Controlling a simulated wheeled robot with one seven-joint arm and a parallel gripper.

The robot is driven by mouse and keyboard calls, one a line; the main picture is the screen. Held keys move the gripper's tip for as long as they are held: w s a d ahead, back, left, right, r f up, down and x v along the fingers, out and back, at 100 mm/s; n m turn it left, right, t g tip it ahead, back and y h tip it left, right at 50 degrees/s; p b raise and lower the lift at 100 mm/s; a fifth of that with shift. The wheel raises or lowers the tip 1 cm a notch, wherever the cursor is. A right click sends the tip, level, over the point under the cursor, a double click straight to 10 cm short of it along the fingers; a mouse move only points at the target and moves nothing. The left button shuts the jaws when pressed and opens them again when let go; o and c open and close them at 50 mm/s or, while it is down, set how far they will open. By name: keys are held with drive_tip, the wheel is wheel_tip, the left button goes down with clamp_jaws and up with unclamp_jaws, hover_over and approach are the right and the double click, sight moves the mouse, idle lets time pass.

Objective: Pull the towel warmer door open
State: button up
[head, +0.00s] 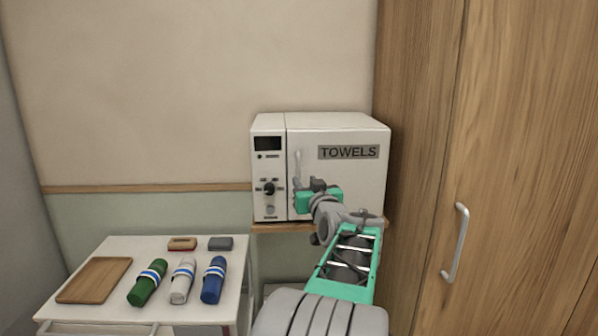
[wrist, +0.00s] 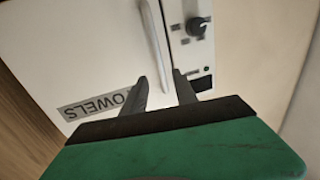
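The towel warmer (head: 350,185) is a white box labelled TOWELS, standing on a wooden shelf against the wall. Its door looks shut flush with the front. The upright door handle (head: 298,163) is near the door's left edge; its lower part is hidden behind my gripper in the head view. My gripper (head: 308,184) is in front of the door by the handle. In the wrist view, which is upside down, my gripper (wrist: 163,85) has its fingers apart, with one end of the pale handle (wrist: 156,45) between them. I cannot tell whether the fingers touch it.
A control panel with a black knob (head: 269,189) is left of the door. A tall wooden wardrobe (head: 500,120) stands close on the right.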

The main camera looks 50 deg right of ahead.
sight(299, 176)
drive_tip(key=p+x, duration=0.2)
drive_tip(key=x, duration=0.5)
drive_tip(key=shift+w+p, duration=0.1)
drive_tip(key=shift+p, duration=0.25)
clamp_jaws()
idle(0.9)
